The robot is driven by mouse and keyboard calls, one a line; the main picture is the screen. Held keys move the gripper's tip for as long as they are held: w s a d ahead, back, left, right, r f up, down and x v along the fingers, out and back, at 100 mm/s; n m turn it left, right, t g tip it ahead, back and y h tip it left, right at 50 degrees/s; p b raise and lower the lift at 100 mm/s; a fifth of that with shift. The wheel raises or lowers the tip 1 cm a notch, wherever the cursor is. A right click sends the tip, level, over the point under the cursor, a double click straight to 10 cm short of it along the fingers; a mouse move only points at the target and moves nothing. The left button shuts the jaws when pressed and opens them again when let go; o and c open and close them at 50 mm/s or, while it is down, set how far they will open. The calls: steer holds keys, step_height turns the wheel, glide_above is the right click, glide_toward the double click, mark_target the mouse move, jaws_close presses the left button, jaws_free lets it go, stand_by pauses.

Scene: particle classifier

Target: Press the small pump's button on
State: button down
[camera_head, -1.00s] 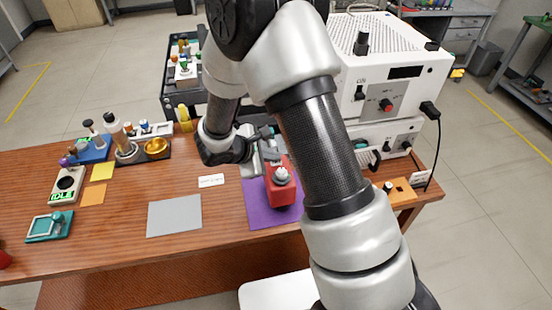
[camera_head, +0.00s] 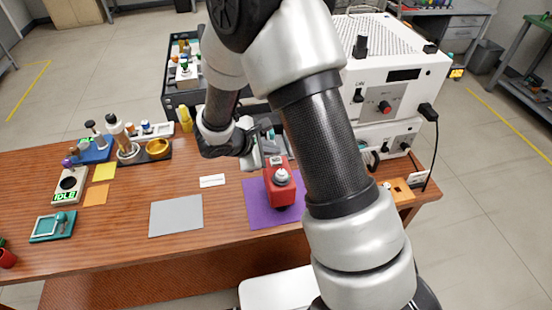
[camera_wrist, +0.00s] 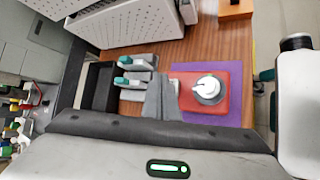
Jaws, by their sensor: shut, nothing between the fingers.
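A red box-shaped device (camera_head: 279,190) with a white rounded top stands on a purple mat (camera_head: 258,213) near the middle of the table; I take it for the small pump, but no name is readable. It also shows in the wrist view (camera_wrist: 190,104), right of my fingers. No button can be made out clearly.
A large white instrument (camera_head: 398,78) stands at the back right. Teal-tipped items on grey holders (camera_wrist: 134,63) sit close to my fingers. A grey mat (camera_head: 175,216) at the front left is bare.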

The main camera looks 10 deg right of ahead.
steer(key=shift+r+p, duration=1)
steer(key=shift+r, duration=1.1)
step_height(320, 180, up, 9)
steer(key=m+g+p, duration=0.1)
steer(key=m, duration=0.3)
glide_above(273, 162)
steer(key=s+d, duration=0.4)
steer(key=s+d+r+m+g+y, duration=0.1)
steer(key=s+d+r+m, duration=0.1)
steer(key=s+r+m, duration=0.35)
steer(key=s+a+r+m+t+y+p, duration=0.1)
steer(key=s+a+r+m+y, duration=0.1)
steer(key=s+r, duration=0.4)
steer(key=s+a+r+m+t+y+p, duration=0.1)
steer(key=s+a+r+m+y, duration=0.2)
steer(key=s+r, duration=0.3)
steer(key=s+m+y, duration=0.1)
steer(key=s, duration=0.2)
steer(key=shift+r+m+p, duration=0.25)
steer(key=shift+m+p, duration=0.1)
